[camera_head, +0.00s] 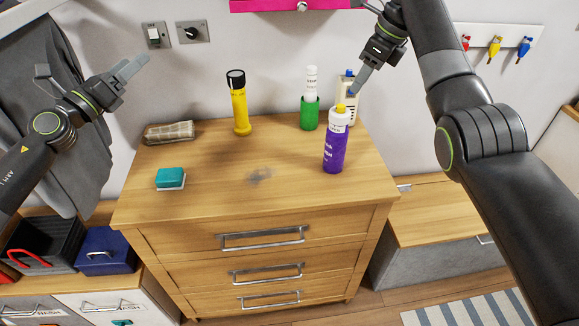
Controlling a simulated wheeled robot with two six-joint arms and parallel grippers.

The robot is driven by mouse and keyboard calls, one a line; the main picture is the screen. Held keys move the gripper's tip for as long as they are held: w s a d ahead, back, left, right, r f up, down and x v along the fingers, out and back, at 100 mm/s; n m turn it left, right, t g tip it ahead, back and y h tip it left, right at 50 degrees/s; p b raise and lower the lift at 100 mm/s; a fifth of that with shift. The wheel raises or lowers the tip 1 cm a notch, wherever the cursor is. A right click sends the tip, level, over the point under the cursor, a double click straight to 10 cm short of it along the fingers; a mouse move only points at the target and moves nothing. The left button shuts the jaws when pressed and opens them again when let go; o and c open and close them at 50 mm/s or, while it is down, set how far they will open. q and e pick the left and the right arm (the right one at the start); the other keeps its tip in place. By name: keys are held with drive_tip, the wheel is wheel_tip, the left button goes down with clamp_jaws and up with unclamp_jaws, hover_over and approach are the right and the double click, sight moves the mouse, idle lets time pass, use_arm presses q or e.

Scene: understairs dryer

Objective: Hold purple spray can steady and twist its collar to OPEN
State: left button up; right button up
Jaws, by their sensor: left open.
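The purple spray can (334,151) stands upright near the right side of the wooden dresser top. It has a white upper part, its collar (339,119), and a yellow tip. Any marking on the collar is too small to read. My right gripper (359,82) points down from the upper right, its tips just above and right of the can's yellow tip in the picture. I see no contact, and its finger gap cannot be made out. My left gripper (134,69) is open and empty at the upper left, well away from the can.
A green-and-white bottle (309,112) and a white-and-blue bottle (346,87) stand behind the can. A yellow flashlight (239,106), a beige bundle (169,132) and a teal sponge (171,179) are further left. The dresser top (235,205) has free room in front, with a dark smudge mid-top.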

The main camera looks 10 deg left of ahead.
use_arm(q)
wheel_tip(320, 180, up, 2)
drive_tip(key=d+m+h, duration=0.1)
drive_tip(key=d+m, duration=0.1)
drive_tip(key=m, duration=0.1)
drive_tip(key=m+g+h, duration=0.3)
drive_tip(key=m+g, duration=0.1)
drive_tip(key=g, duration=0.1)
approach(330, 138)
drive_tip(key=shift+y, duration=0.3)
drive_tip(key=x, duration=1.2)
drive_tip(key=shift+w+d+r, duration=0.15)
drive_tip(key=shift+w+d, duration=0.1)
drive_tip(key=shift+d, duration=0.15)
